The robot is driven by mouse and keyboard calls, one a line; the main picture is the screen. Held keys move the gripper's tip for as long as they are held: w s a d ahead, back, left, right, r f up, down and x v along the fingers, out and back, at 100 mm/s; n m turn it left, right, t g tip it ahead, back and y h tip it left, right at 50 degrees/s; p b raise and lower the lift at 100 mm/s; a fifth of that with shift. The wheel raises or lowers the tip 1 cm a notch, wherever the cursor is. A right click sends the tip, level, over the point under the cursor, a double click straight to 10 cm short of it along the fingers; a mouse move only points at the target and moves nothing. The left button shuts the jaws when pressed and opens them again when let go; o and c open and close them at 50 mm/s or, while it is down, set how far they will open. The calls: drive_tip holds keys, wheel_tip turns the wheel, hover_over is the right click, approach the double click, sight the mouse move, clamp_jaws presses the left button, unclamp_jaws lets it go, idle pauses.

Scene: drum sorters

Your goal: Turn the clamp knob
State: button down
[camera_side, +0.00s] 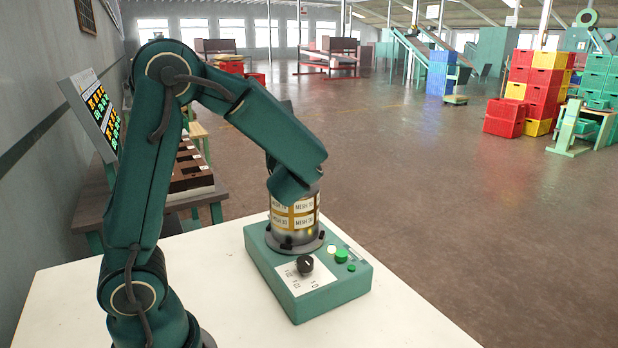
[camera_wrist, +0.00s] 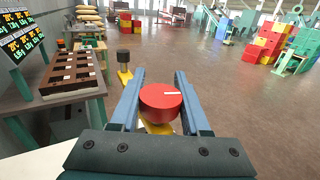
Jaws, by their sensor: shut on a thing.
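The clamp knob is a round red knob (camera_wrist: 160,104) with a white mark on its top, in the middle of the wrist view. My gripper (camera_wrist: 160,88) is shut on it, with one blue finger against each side. A yellow part (camera_wrist: 157,129) shows just below the knob. In the side view a drum-like sieve stack (camera_side: 294,222) with yellow "MESH" labels stands on a green base (camera_side: 338,293). The end of my arm is at the top of this stack. The red knob and the fingers cannot be made out in the side view.
The base carries a black dial (camera_side: 305,264), a white button (camera_side: 332,250) and green buttons (camera_side: 341,256). A black-topped post (camera_wrist: 124,56) stands beyond my left finger. The white table (camera_side: 400,325) has bare room around the base. A workbench with a brown tray (camera_side: 190,172) stands at left.

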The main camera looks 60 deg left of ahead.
drive_tip(key=shift+w+d+m+t+h, duration=0.1)
drive_tip(key=shift+m+t+h, duration=0.45)
drive_tip(key=shift+t, duration=0.25)
drive_tip(key=shift+c, duration=1.9)
unclamp_jaws()
drive_tip(key=shift+d, duration=0.1)
drive_tip(key=shift+v, duration=2.45)
